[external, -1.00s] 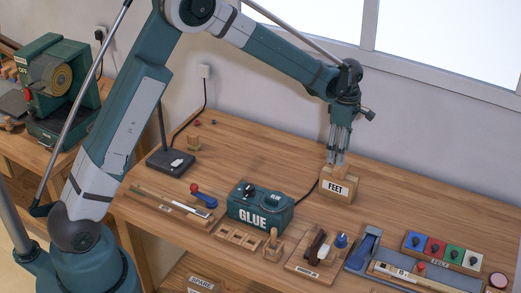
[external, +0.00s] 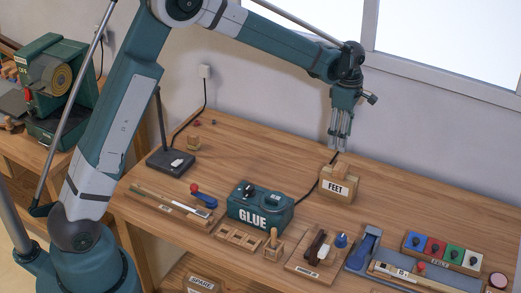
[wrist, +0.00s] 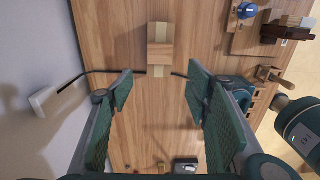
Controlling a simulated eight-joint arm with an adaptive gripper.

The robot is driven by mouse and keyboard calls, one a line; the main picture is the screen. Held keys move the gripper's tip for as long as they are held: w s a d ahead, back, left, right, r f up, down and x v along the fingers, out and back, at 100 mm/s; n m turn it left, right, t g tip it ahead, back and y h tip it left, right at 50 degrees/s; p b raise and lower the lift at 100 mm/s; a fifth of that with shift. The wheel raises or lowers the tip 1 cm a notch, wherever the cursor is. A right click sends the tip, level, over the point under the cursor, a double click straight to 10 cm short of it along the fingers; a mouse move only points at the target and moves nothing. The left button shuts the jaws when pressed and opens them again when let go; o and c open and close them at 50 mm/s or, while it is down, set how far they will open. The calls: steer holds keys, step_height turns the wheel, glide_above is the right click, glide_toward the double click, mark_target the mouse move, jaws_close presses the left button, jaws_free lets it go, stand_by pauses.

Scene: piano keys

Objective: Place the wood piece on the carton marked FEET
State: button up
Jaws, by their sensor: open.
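The carton marked FEET (external: 338,188) stands on the bench below my gripper, its label facing the camera. A small light wood piece (external: 341,170) rests on top of the carton, rising above its upper edge. My gripper (external: 340,149) hangs just above the wood piece, apart from it, fingers pointing down. In the wrist view my gripper (wrist: 160,92) has its fingers wide apart with nothing between them.
A green GLUE box (external: 260,208) stands left of the carton. Colored felt blocks (external: 442,250) sit at right. A black cable runs behind the carton.

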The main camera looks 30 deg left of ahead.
steer(key=shift+r, duration=0.1)
steer(key=s+a+r+m+t, duration=0.2)
steer(key=s+a+r+m, duration=0.2)
steer(key=s+a+r, duration=0.6)
steer(key=s+a+r+m+t, duration=0.1)
steer(key=s+a+r+m, duration=0.35)
steer(key=a+r, duration=0.65)
steer(key=s+a+f+m+t, duration=0.2)
steer(key=s+a+m, duration=0.2)
steer(key=s+a, duration=0.4)
steer(key=s+a+f+m+t, duration=0.2)
steer(key=s+a+m, duration=0.3)
steer(key=s+a, duration=0.4)
steer(key=s, duration=0.7)
steer(key=shift+s+a, duration=0.3)
steer(key=shift+s, duration=0.05)
